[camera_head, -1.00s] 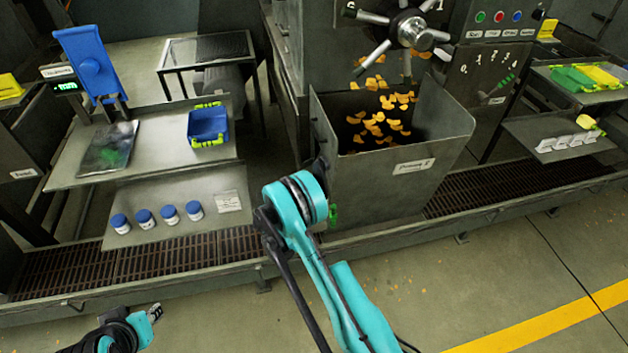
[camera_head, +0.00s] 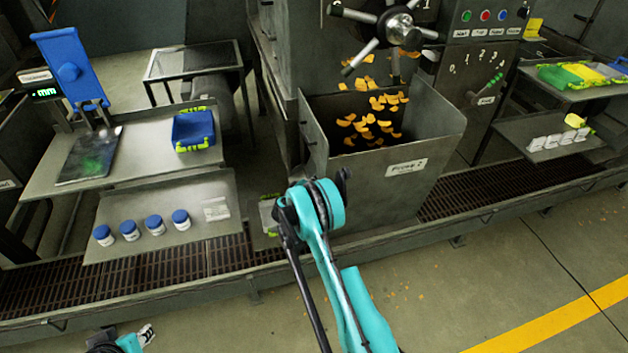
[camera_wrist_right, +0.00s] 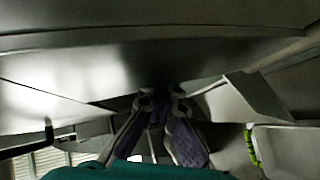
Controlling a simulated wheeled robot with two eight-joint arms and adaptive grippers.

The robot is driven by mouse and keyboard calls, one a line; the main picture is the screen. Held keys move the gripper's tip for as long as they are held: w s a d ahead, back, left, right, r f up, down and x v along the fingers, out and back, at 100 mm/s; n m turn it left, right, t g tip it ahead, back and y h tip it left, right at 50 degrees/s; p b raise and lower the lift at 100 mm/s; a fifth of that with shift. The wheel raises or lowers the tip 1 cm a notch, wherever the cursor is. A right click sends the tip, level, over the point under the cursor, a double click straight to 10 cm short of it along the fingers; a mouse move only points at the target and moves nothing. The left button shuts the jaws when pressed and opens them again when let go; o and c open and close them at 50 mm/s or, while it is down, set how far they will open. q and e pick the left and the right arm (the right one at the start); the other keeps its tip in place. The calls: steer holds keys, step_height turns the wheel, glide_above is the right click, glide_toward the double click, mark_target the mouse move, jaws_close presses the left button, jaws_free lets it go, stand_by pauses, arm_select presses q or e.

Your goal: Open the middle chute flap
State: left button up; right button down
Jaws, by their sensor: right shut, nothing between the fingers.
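The middle press's open-topped grey metal chute box (camera_head: 400,185) carries a label reading like "Press 2" and has orange flakes in it. I cannot pick out its flap for certain. My right arm covers the lower left of the box in the head view, and its gripper is hidden there. In the right wrist view my right gripper (camera_wrist_right: 160,98) is shut and empty, close under a broad grey metal surface (camera_wrist_right: 90,75). I cannot tell whether it touches. My left gripper (camera_head: 146,335) is partly in view at the bottom left of the head view, away from the box.
A shelf at left (camera_head: 215,180) holds several blue-capped jars (camera_head: 155,224); a blue bin (camera_head: 194,129) and blue-backed scale (camera_head: 72,70) stand above. A spoked handwheel (camera_head: 398,27) is over the box. A floor grating (camera_head: 150,268) runs along the front. A green-handled part (camera_wrist_right: 252,147) shows at right.

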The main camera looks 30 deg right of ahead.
steer(key=shift+s+d+m+y+p, duration=0.1)
steer(key=shift+d+m+y+p, duration=0.3)
steer(key=shift+p, duration=0.05)
steer(key=shift+s+d+m+y+p, duration=0.1)
steer(key=shift+d+m+y+p, duration=0.25)
steer(key=shift+y, duration=0.35)
steer(key=shift+a, duration=0.15)
